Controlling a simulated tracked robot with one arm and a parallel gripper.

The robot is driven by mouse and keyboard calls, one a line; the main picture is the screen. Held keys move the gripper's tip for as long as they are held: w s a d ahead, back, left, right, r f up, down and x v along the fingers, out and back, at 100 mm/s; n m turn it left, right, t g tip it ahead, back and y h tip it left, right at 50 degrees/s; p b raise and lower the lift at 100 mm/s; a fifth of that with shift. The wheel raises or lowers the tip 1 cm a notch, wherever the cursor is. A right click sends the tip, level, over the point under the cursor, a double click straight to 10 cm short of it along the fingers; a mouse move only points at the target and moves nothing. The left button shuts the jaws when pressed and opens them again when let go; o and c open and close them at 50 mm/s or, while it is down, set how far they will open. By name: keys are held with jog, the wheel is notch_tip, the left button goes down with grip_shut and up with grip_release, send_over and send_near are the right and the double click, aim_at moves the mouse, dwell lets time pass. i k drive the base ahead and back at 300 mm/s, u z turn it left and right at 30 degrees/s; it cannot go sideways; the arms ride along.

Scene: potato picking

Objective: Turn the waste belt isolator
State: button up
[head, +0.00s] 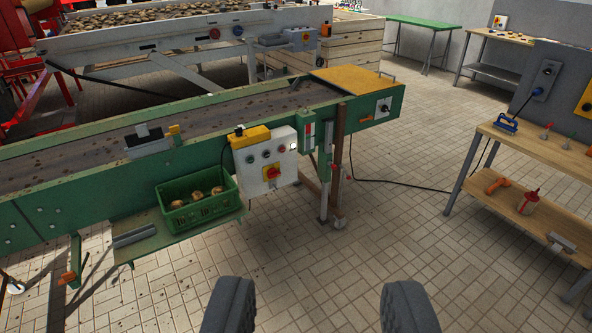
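A white control box (268,160) with a yellow top hangs on the near side of the green conveyor (100,203). A smaller grey-white box with a dark knob (383,107) is on the conveyor's right end. No readable label shows which one is the waste belt isolator. My gripper (320,284) is open and empty at the bottom of the view, over the tiled floor, well apart from both boxes.
A green crate with several potatoes (172,214) stands on a shelf left of the control box. A wooden workbench with tools (535,150) stands at right. A dark cable (400,184) crosses the floor. The tiled floor between conveyor and bench is otherwise open.

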aim_at(273, 173)
jog(key=z, duration=0.25)
jog(key=i, duration=2.2)
jog(key=z, duration=0.25)
